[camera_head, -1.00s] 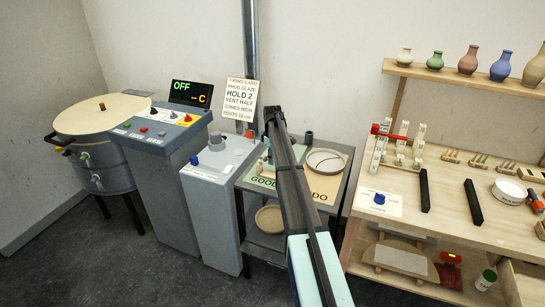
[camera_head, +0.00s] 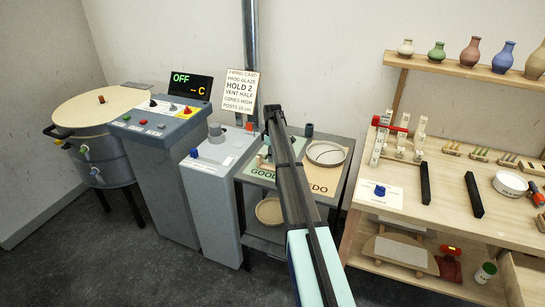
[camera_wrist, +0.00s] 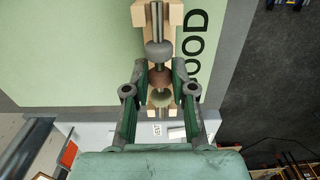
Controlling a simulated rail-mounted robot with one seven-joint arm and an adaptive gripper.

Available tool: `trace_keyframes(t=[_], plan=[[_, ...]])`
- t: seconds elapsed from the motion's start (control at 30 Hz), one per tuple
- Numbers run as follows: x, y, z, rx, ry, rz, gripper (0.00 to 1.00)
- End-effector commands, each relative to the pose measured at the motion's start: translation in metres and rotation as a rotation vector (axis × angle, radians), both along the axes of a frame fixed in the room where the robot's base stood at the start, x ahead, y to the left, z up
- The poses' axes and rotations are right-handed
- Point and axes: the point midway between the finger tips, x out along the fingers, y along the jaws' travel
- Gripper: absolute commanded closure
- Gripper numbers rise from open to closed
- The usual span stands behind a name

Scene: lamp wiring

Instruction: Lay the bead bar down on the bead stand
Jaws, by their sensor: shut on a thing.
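My gripper (camera_wrist: 159,72) is shut on the bar, with one finger on each side near the brown bead. The pale wooden bead stand (camera_wrist: 176,13) lies under the bar, and the bar lines up along it. I cannot tell whether the bar touches the stand.
The stand is on a green mat (camera_wrist: 75,45) marked GOOD. A round tray (camera_head: 326,153) lies to the right on the same small table. A grey control box (camera_head: 215,165) stands close on the left. A wooden workbench (camera_head: 450,215) stands on the right.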

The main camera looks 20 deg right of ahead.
Motion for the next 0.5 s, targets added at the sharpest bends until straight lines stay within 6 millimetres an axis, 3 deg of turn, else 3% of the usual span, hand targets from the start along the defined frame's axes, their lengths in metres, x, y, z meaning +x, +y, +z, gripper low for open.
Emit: trace_keyframes(t=[0.5], plan=[[0.0001, 0.0000, -0.0084, 0.000, 0.000, 0.000, 1.00]])
